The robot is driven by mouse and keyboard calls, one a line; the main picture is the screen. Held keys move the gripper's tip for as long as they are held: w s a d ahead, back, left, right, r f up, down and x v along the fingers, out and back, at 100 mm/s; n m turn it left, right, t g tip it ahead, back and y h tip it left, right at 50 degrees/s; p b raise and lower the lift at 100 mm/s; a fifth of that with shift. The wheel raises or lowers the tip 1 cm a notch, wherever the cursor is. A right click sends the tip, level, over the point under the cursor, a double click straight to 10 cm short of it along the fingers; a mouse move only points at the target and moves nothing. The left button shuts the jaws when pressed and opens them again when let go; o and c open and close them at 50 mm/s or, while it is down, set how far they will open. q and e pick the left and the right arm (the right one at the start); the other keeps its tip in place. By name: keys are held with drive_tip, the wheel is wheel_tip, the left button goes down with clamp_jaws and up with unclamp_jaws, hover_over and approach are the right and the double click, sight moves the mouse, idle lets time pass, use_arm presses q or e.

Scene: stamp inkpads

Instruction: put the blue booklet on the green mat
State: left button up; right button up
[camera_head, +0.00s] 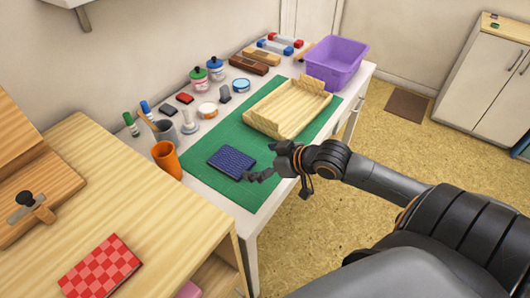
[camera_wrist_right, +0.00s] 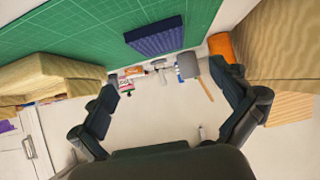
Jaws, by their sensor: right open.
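The blue booklet (camera_head: 232,161) lies flat on the near part of the green mat (camera_head: 204,177), left of my right gripper. It also shows in the right wrist view (camera_wrist_right: 155,37), on the mat (camera_wrist_right: 85,32) beyond the fingers. My right gripper (camera_head: 264,172) is open and empty, just beside the booklet and apart from it. In the wrist view its two fingers (camera_wrist_right: 170,105) are spread wide with nothing between them. My left gripper is not in view.
A wooden tray (camera_head: 290,108) sits on the mat behind the booklet, with a purple bin (camera_head: 337,62) farther back. An orange cup (camera_head: 166,160) and several inkpads and jars line the left side. A red checkered booklet (camera_head: 98,268) lies on the wooden table (camera_head: 150,225) in front.

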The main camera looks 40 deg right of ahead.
drive_tip(key=shift+v, duration=1.05)
